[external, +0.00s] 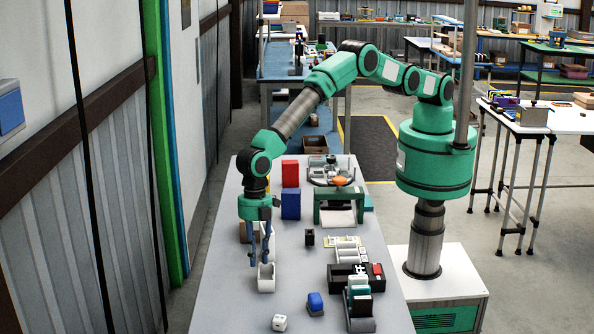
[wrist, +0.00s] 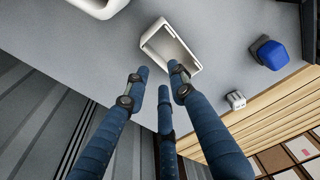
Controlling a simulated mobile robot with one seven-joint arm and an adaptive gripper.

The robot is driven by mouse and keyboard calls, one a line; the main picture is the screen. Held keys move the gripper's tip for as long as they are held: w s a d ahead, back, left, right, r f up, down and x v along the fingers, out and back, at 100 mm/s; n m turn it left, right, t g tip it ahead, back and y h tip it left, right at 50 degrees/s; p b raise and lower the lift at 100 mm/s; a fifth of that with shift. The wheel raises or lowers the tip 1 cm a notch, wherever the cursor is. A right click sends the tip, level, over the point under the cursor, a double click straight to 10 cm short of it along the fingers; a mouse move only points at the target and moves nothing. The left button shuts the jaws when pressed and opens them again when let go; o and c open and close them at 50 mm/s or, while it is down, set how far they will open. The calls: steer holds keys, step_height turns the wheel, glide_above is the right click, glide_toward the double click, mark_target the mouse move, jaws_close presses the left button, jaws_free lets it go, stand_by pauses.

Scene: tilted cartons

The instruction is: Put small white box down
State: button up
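A small white open-topped box (external: 266,284) stands on the grey table below my gripper (external: 260,258). In the wrist view the white box (wrist: 171,45) lies just past the fingertips, tilted in the picture, its hollow visible. My gripper (wrist: 158,72) has blue fingers spread apart, with nothing visibly clamped between them. One fingertip overlaps the box's near edge in that view; I cannot tell whether it touches. A smaller white block (external: 279,322) sits nearer the table's front, and also shows in the wrist view (wrist: 236,100).
A blue block (external: 315,303) stands to the right of the white box. A black organiser (external: 340,277) and a grey tray of cartons (external: 360,325) line the right side. Red (external: 290,174) and blue (external: 290,204) cartons stand behind. The table's left front is clear.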

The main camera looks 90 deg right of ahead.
step_height(320, 180, up, 6)
steer(key=shift+d, duration=0.45)
stand_by(0.8)
